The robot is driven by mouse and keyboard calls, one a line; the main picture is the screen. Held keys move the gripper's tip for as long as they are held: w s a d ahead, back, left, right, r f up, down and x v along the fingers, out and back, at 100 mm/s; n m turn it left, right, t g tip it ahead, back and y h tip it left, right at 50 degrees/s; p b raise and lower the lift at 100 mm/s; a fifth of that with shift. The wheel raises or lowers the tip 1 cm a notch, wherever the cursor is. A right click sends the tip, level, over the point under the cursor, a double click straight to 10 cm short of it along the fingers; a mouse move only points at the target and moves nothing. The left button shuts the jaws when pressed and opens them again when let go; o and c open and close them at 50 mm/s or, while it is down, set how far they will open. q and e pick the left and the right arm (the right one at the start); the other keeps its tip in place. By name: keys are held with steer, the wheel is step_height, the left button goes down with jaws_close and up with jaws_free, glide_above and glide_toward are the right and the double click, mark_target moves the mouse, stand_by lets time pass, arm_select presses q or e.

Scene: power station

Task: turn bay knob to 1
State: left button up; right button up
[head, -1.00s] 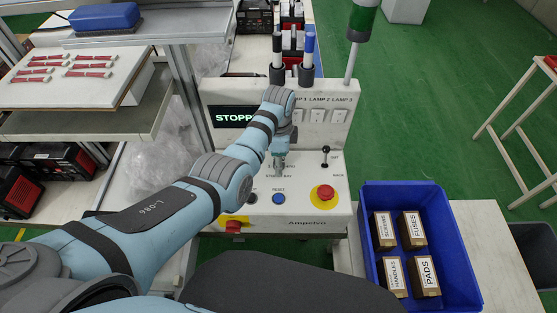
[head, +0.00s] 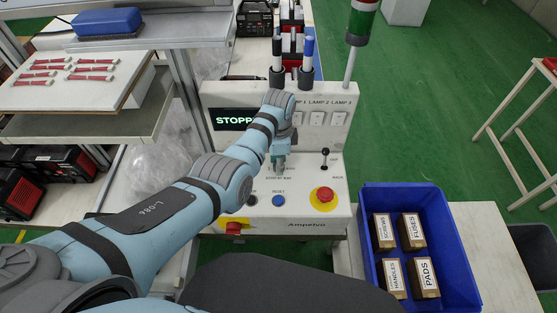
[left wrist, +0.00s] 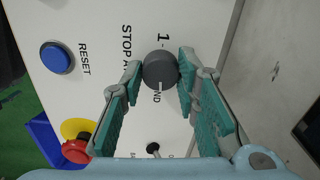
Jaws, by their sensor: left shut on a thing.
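The bay knob (left wrist: 160,70) is a dark grey round knob on the white panel face. A short white mark shows on it, toward the bottom of the left wrist view. My left gripper (left wrist: 161,72) is shut on the knob, with one teal fingertip on each side of it. A "1" is printed beside the knob, and other lettering is partly hidden by the fingers. In the head view my left gripper (head: 280,163) reaches down to the panel (head: 310,170) and hides the knob. My right gripper is not in view.
A blue reset button (head: 278,200), a red emergency button (head: 324,195) and a small black lever (head: 325,156) are close by on the panel. The display (head: 234,119) reads "STOPP", its end covered by my arm. A blue crate (head: 460,250) with labelled boxes stands at right.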

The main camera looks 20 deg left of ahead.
arm_select(q)
steer(key=n+p, duration=0.1)
steer(key=n, duration=0.2)
steer(key=shift+r, duration=0.15)
steer(key=n, duration=0.3)
steer(key=shift+n+p, duration=0.35)
steer(key=shift+n, duration=0.05)
steer(key=n, duration=0.4)
steer(key=shift+w+n, duration=0.1)
steer(key=shift+n, duration=0.2)
steer(key=n, duration=2.3)
steer(key=shift+n, duration=0.3)
